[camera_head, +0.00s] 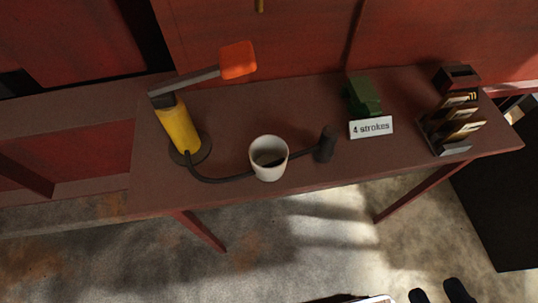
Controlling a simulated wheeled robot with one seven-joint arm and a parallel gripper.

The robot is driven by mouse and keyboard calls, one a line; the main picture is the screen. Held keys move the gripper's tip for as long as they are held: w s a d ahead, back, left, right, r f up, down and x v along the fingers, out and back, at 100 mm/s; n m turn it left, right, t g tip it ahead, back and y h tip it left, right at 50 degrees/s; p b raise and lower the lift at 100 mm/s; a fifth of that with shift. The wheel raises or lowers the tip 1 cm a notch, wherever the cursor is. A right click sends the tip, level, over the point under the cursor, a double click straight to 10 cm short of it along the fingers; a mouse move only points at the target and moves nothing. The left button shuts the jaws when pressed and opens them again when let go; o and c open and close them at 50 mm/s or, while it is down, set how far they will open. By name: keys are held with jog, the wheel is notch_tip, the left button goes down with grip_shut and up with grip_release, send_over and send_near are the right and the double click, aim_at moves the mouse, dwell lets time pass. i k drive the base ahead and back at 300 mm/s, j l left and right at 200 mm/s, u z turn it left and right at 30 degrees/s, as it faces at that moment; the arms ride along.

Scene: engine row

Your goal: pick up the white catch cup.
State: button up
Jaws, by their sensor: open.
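The white catch cup (269,171) stands upright at the front edge of the dark red bench (230,110), near the middle of the view. My gripper (437,294) shows only as two dark fingertips at the bottom edge. They are apart, with nothing between them, well below and right of the cup.
The pump's lever ends in an orange grip (238,60) above the bench. A green block (362,97) stands behind a "4 strokes" sign (371,127). A rack (452,127) with cards fills the right end. The floor (290,240) in front looks clear.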

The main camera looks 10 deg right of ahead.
aim_at(267, 149)
jog(key=k+j+z, duration=0.15)
jog(key=z, duration=0.2)
jog(key=k+j+z, duration=0.2)
jog(key=j+z, duration=0.15)
jog(key=k+j+z, duration=0.15)
jog(key=z, duration=0.2)
